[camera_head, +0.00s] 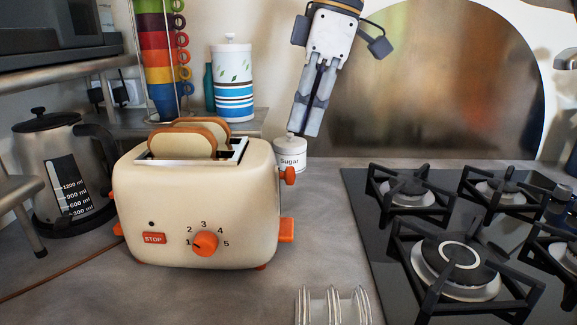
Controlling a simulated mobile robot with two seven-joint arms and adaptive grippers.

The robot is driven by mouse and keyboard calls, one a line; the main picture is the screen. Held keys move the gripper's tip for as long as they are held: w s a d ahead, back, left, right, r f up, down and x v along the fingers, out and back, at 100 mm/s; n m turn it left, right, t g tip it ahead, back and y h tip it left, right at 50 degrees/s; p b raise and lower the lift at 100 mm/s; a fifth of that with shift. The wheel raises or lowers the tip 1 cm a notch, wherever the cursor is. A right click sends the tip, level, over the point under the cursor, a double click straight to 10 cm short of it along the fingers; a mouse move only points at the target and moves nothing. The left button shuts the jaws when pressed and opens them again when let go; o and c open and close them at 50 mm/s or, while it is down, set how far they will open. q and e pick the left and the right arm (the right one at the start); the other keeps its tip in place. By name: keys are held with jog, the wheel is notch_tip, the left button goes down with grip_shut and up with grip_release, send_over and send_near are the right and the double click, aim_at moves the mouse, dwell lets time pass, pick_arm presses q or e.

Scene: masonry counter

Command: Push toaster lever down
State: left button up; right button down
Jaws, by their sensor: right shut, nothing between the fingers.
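A cream toaster (205,205) stands on the grey counter at the left of centre. Two slices of bread (185,140) stick up out of its slots. An orange lever (289,175) sits high on its right side, above an orange tab (287,230). My right gripper (305,132) points down from the top, behind and to the right of the toaster. It is shut and empty, with its fingertips above the lever's height and apart from the lever in the picture. My left gripper is not in view.
A white sugar jar (290,154) stands just below my right gripper's tips. A gas hob (450,240) fills the right. A kettle (62,170) stands left of the toaster. A rack (333,306) is at the front edge.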

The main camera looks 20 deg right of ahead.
aim_at(291, 168)
jog(key=shift+x, duration=2.65)
notch_tip(291, 168, down, 7)
jog(key=shift+r, duration=0.15)
jog(key=d, duration=0.1)
jog(key=s+d+r, duration=0.1)
jog(key=shift+d+r, duration=0.1)
jog(key=shift+d, duration=0.3)
jog(key=shift+r, duration=0.1)
jog(key=v, duration=1.1)
jog(key=shift+s+r, duration=0.2)
jog(key=shift+r, duration=0.2)
